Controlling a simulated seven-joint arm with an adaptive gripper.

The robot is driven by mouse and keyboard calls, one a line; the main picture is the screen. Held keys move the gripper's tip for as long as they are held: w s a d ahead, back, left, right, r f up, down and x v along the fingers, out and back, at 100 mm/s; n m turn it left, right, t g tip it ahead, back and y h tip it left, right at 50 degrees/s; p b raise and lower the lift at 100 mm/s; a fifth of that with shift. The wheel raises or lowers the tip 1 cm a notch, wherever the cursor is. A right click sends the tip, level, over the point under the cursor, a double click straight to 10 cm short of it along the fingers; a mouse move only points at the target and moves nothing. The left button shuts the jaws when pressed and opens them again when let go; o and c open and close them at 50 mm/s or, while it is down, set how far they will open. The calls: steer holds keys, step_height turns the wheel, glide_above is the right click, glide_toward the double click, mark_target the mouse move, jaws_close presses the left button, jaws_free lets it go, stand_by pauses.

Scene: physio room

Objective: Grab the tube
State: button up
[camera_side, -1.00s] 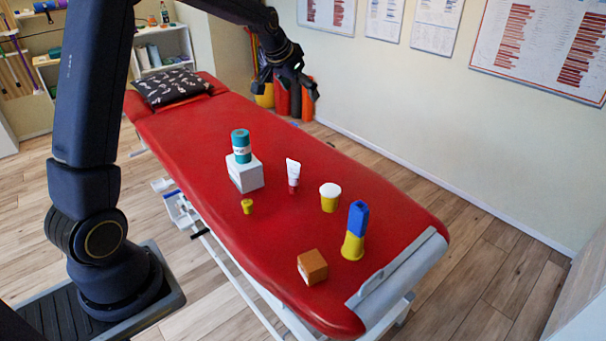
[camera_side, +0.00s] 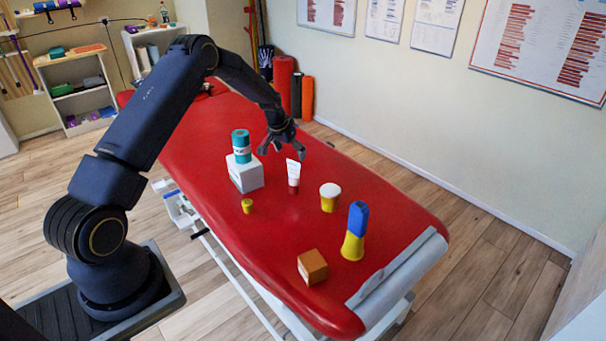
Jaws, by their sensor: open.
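A white tube with a dark red cap (camera_side: 293,174) stands upright, cap down, on the red treatment table (camera_side: 215,250). My gripper (camera_side: 282,153) is open and empty. In the picture it is just above and to the left of the tube's top, with its fingers pointing down. I see no contact with the tube, but the exact distance in depth is hard to tell.
Left of the tube, a teal container (camera_side: 241,146) stands on a white box (camera_side: 246,175). A small yellow piece (camera_side: 247,206), a white-lidded yellow jar (camera_side: 329,197), a blue block (camera_side: 358,217) on a yellow cone (camera_side: 352,246) and an orange-brown box (camera_side: 312,267) stand nearer the front.

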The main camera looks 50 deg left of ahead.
mark_target(293, 162)
steer(key=x, duration=0.5)
steer(key=shift+s+d+f, duration=0.15)
steer(key=shift+s+f, duration=0.1)
steer(key=shift+f, duration=0.05)
steer(key=c, duration=1.6)
steer(key=shift+c, duration=0.2)
steer(key=shift+r, duration=0.15)
